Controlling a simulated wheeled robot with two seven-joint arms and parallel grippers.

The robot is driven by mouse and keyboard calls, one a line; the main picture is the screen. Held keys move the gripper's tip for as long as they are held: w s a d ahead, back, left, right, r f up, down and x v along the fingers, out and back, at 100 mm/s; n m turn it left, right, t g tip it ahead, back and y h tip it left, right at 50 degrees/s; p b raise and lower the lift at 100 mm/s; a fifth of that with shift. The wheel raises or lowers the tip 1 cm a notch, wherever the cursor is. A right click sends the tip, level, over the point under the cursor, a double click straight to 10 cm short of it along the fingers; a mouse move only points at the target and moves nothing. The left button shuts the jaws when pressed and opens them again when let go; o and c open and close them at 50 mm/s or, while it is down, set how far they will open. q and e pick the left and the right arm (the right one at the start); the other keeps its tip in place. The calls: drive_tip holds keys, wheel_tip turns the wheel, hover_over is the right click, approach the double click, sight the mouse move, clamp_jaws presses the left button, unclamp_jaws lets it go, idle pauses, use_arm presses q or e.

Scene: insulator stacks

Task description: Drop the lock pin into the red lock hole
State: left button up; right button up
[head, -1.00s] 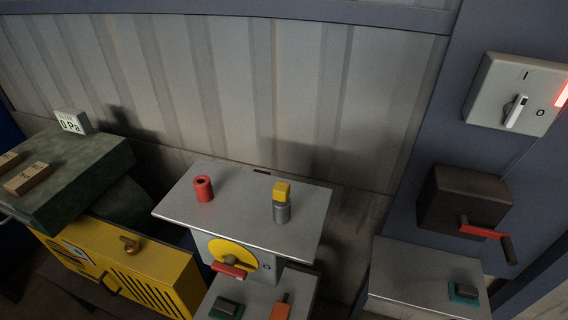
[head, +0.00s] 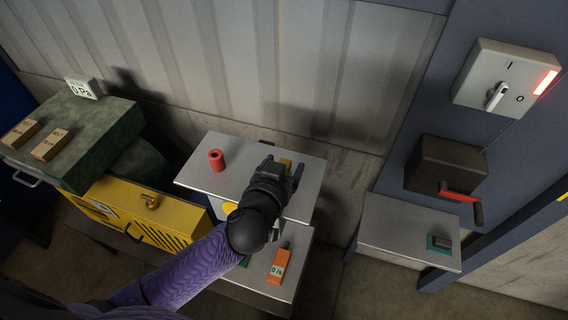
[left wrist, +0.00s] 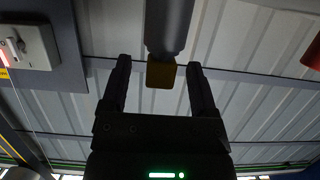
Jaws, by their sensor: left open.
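The red lock hole is a short red cylinder with a dark opening on top (head: 216,160); it stands on the left part of the grey table. The lock pin has a yellow block head (head: 286,163), mostly hidden behind my left gripper (head: 281,166) in the head view. In the left wrist view, the yellow head (left wrist: 160,75) and a grey cylinder (left wrist: 168,28) show between the fingers of my left gripper (left wrist: 159,65). The fingers are open, with gaps visible on both sides of the head. My right gripper is not in view.
The grey table (head: 225,145) stands before a corrugated wall. A lower shelf holds an orange tag (head: 279,267). A yellow cabinet (head: 165,215) and green block (head: 75,130) stand left. A red-handled box (head: 445,165) and side table (head: 405,225) are right.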

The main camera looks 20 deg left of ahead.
use_arm(q)
drive_tip(key=shift+w+f, duration=0.2)
drive_tip(key=shift+w, duration=0.25)
drive_tip(key=shift+s, duration=0.1)
drive_tip(key=shift+c, duration=1)
clamp_jaws()
